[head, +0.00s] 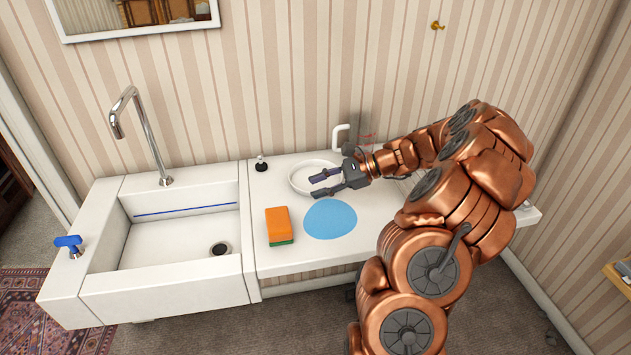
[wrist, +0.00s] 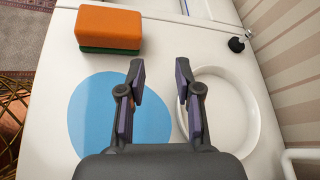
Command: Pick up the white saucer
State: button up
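The white saucer (head: 299,178) lies flat on the white counter, towards the wall. It also shows in the wrist view (wrist: 236,115), right of centre, partly hidden by my gripper. My gripper (head: 318,184) is open, with nothing between its fingers. In the wrist view my gripper (wrist: 160,75) has one finger over the saucer's near side and the other over the blue round mat. I cannot tell its exact height above the saucer or whether it touches.
A blue round mat (head: 330,219) lies in front of the saucer. An orange and green sponge (head: 279,225) sits left of the mat. A sink (head: 180,235) with a tap (head: 145,130) is at the left. A white handle-like piece (head: 340,135) stands by the striped wall behind the saucer.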

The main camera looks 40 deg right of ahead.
jog(key=d+f+m, duration=0.1)
jog(key=d, duration=0.1)
jog(key=d+f+m+t, duration=0.1)
jog(key=d, duration=0.2)
jog(key=d+f+m+t+h, duration=0.1)
jog(key=d, duration=0.1)
jog(key=shift+s+d+f, duration=0.15)
jog(key=shift+s+d, duration=0.2)
jog(key=shift+p+x, duration=0.65)
jog(key=shift+x, duration=3.15)
grip_shut()
